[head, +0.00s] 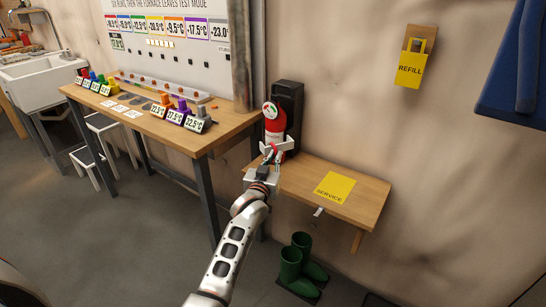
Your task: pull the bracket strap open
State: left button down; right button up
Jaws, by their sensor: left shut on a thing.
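A red fire extinguisher (274,124) stands upright in a black wall bracket (289,101) at the back end of the small wooden shelf. My left gripper (272,150) is at the lower front of the extinguisher, shut on a pale strap piece (282,145) there. The gripper hides part of the strap and the extinguisher's lower body, so I cannot tell how far the strap is open. My right gripper is not in view.
The wooden shelf (366,199) carries a yellow SERVICE sheet (335,187). Green boots (290,262) stand below. A workbench (190,137) with labelled coloured blocks is at left. A yellow REFILL tag (411,70) hangs on the wall.

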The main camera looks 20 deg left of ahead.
pick_arm(q)
jog(key=shift+w+d+r, duration=0.1)
jog(key=shift+d+r, duration=0.1)
jog(key=shift+r, duration=0.05)
jog(key=shift+a, duration=0.1)
jog(key=c, duration=2.2)
grip_release()
jog(key=shift+o, duration=0.2)
jog(key=shift+f, duration=0.15)
jog(key=s+d, duration=0.1)
jog(key=s, duration=1)
jog(key=shift+s+d, duration=0.3)
jog(key=shift+s, duration=0.1)
